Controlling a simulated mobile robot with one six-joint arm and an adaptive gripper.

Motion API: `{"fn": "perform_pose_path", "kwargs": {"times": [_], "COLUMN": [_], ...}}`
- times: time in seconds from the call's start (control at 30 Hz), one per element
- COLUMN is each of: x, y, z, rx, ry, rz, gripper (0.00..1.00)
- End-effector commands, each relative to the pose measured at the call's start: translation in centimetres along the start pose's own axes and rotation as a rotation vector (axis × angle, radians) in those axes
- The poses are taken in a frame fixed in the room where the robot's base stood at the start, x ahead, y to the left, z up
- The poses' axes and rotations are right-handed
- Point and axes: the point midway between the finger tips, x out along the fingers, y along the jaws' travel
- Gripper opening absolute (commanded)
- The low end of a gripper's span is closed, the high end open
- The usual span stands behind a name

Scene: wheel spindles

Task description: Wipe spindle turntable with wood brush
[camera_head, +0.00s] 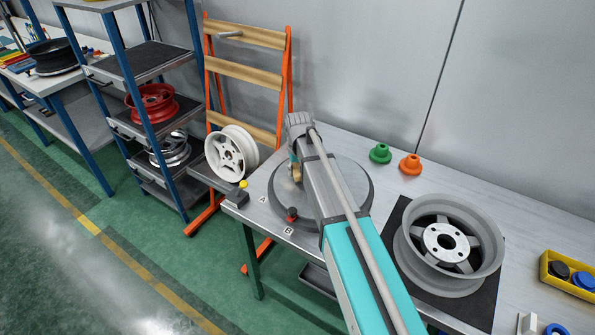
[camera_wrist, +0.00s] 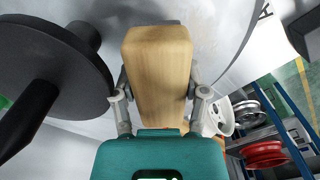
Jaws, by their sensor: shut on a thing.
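The round grey spindle turntable (camera_head: 352,180) lies on the workbench in the head view, partly hidden behind my arm. My gripper (camera_wrist: 159,88) is shut on the wood brush (camera_wrist: 158,50), a pale wooden block held between its two fingers in the wrist view. In the head view a small tan part of the brush (camera_head: 296,172) shows beside my arm, over the left part of the turntable. The brush's bristles are hidden, so I cannot tell whether it touches the surface.
A grey wheel (camera_head: 447,245) lies on a black mat at right. A white wheel (camera_head: 231,152) stands left. A dark flanged part (camera_wrist: 60,70) fills the wrist view's left.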

Motion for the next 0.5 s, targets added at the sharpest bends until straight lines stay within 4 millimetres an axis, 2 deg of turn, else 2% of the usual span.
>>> {"fn": "perform_pose_path", "kwargs": {"times": [0.5], "x": [0.82], "y": [-0.06], "z": [0.01], "rx": [-0.001], "ry": [0.000], "rz": [0.000], "gripper": [0.20]}}
